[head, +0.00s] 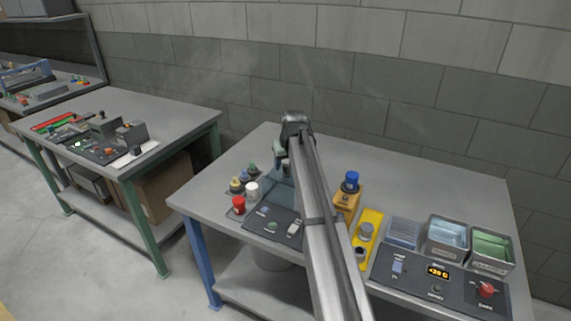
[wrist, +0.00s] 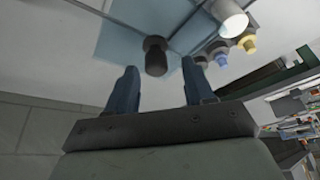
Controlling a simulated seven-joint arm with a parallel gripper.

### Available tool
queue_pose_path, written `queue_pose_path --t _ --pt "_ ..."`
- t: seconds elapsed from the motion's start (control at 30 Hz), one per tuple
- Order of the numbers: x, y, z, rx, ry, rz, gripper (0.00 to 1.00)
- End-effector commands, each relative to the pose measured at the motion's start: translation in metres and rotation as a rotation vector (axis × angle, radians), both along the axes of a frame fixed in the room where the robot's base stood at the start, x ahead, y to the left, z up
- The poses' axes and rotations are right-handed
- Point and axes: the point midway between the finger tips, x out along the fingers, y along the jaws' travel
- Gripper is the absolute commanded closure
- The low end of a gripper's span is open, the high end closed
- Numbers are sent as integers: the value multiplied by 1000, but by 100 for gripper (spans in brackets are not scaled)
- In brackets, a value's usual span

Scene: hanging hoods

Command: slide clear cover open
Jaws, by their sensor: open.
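The clear cover (head: 273,188) is a bluish see-through sheet on the dark panel (head: 257,222) at the left of the near table. Much of it is hidden by my arm. In the wrist view the cover (wrist: 112,42) is a pale blue sheet with a dark round knob (wrist: 155,58) at its edge. My gripper (head: 281,160) is over the far part of the cover. In the wrist view my gripper (wrist: 156,76) is open, its two blue-grey fingers on either side of the knob's line. The knob appears just beyond the fingertips; I cannot tell whether they touch.
Red (head: 239,203) and white (head: 252,189) cylinders and several small knobs stand left of the panel. Right of my arm are an orange block with a blue knob (head: 351,182), a yellow plate (head: 375,224), two bins (head: 447,258) and a control box (head: 413,287). The table's back is clear.

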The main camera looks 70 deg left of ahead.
Motion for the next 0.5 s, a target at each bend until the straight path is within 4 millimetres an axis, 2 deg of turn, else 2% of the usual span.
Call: queue_pose_path --t 0.5 --pt "0 -36 86 2 0 0 47"
